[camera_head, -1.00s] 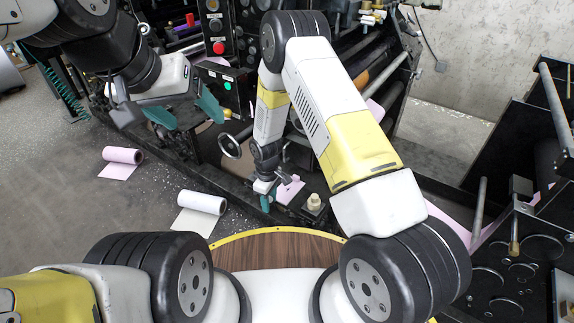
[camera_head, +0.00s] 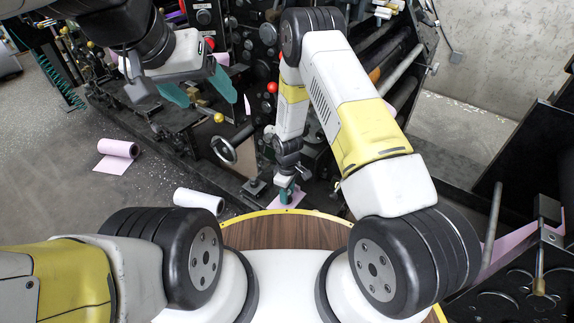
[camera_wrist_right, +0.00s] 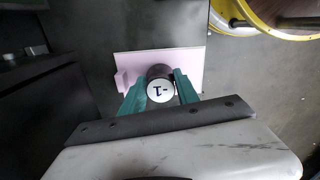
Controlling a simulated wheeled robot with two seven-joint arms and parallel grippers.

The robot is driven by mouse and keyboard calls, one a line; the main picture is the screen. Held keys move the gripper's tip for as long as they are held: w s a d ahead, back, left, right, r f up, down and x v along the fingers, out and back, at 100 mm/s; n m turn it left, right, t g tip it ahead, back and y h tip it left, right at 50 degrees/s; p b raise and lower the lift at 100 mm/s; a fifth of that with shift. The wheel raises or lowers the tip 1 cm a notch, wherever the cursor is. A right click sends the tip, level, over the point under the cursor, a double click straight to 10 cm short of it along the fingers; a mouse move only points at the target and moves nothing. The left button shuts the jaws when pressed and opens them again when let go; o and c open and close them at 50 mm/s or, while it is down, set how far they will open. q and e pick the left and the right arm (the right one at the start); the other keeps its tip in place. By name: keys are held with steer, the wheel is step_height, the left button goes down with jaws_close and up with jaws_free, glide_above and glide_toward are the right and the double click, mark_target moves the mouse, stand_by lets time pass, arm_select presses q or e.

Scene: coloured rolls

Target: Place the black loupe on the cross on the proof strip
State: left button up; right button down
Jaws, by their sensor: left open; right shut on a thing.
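My right gripper (camera_head: 287,190) is shut on the black loupe (camera_wrist_right: 159,71), a short dark cylinder with a white, marked end face. In the right wrist view the loupe sits between the two teal fingers, in front of the pink proof strip (camera_wrist_right: 192,56). I cannot tell whether it touches the strip. No cross shows; the loupe and fingers cover part of the strip. In the head view the strip (camera_head: 292,202) lies just below the right gripper. My left gripper (camera_head: 199,90) is open and empty, in front of the machine at upper left.
A pink roll (camera_head: 119,148) and a white roll (camera_head: 198,200) lie on the grey floor at left. A round wooden top with a yellow rim (camera_head: 262,211) is in front.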

steer(key=shift+f, duration=0.25)
steer(key=c, duration=0.9)
jaws_free()
steer(key=s+d+r+m+t+y, duration=0.1)
steer(key=d+r+m, duration=0.15)
steer(key=r, duration=1.05)
steer(key=s+d+r+m+t, duration=0.1)
steer(key=d+r+m, duration=0.15)
steer(key=r, duration=1.05)
steer(key=s+d+r+m+t+y, duration=0.1)
steer(key=d+r, duration=0.2)
steer(key=r, duration=1)
steer(key=s+d+r+m+t, duration=0.1)
steer(key=s+d+r+m, duration=0.2)
steer(key=s+r, duration=0.4)
steer(key=s+d+r+m+t, duration=0.2)
steer(key=s+d+r+m, duration=0.1)
steer(key=s+r, duration=0.4)
steer(key=s, duration=0.2)
steer(key=shift+s, duration=0.3)
